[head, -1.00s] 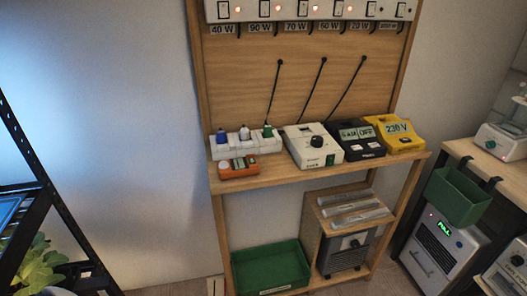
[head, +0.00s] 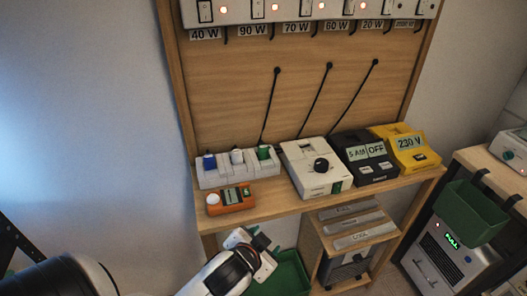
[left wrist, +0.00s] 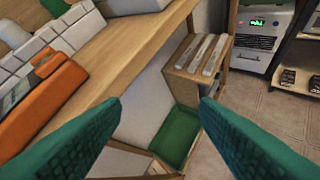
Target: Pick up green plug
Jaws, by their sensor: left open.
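The green plug (head: 263,152) stands in the right end of a white socket strip (head: 211,178) on the wooden shelf, beside a white plug (head: 237,157) and a blue plug (head: 209,162). In the left wrist view a green piece at the top edge (left wrist: 56,7) appears to be this plug, partly cut off. My left gripper (head: 262,246) is below and in front of the shelf edge, apart from the plug. In the left wrist view its two teal fingers (left wrist: 158,125) are spread with nothing between them. My right gripper is not in view.
A white box (head: 316,168), black timer (head: 365,158) and yellow 230 V unit (head: 405,148) stand to the right. A green tray (head: 290,276) lies below the shelf.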

